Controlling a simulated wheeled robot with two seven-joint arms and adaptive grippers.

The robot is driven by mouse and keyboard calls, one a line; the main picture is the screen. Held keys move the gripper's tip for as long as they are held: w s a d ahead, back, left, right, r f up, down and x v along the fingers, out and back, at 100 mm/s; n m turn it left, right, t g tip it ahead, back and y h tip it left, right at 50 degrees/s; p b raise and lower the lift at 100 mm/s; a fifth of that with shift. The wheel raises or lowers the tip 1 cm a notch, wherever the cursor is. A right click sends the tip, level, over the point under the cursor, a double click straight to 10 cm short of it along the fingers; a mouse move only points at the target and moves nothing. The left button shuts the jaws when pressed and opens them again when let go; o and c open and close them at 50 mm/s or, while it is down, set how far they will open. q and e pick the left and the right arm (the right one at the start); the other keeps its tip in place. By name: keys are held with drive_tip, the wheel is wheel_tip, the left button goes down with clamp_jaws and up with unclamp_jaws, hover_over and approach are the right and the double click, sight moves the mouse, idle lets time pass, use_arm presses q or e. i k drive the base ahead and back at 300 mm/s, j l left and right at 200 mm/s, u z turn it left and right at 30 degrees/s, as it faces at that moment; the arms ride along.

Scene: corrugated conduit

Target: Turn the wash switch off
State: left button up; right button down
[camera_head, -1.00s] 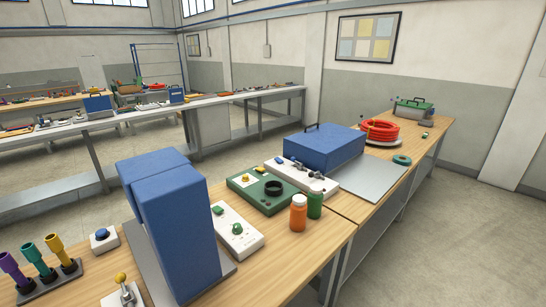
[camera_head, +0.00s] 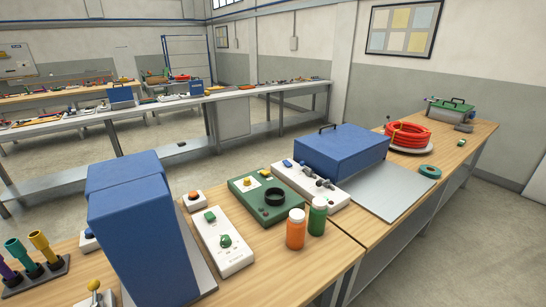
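No label reading "wash" is legible, so I cannot tell which control is the wash switch. A white panel (camera_head: 237,260) with a green square button (camera_head: 210,216) and a green rotary knob (camera_head: 225,241) lies on the wooden bench, right of a tall blue box. Behind it is a green panel (camera_head: 245,209) with a yellow button and a black ring. Further right, a white panel (camera_head: 329,196) with a blue part and several grey knobs lies before a low blue case. A small white box with an orange button (camera_head: 193,197) sits behind the first panel. Neither gripper is in view.
The tall blue box (camera_head: 145,230) stands at the front left, partly hiding things behind it. An orange bottle (camera_head: 296,230) and a green bottle (camera_head: 318,216) stand near the bench's front edge. A blue case (camera_head: 341,150) and red hose coil (camera_head: 408,135) are further right.

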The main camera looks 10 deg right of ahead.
sight(286, 163)
drive_tip(key=i+l+u, duration=0.2)
drive_tip(key=l+u, duration=0.25)
drive_tip(key=l, duration=0.2)
drive_tip(key=l+u, duration=0.45)
drive_tip(key=l, duration=0.2)
drive_tip(key=l+u, duration=0.5)
drive_tip(key=l, duration=0.2)
drive_tip(key=k+l+u, duration=0.15)
drive_tip(key=l+u, duration=0.3)
drive_tip(key=l, duration=0.25)
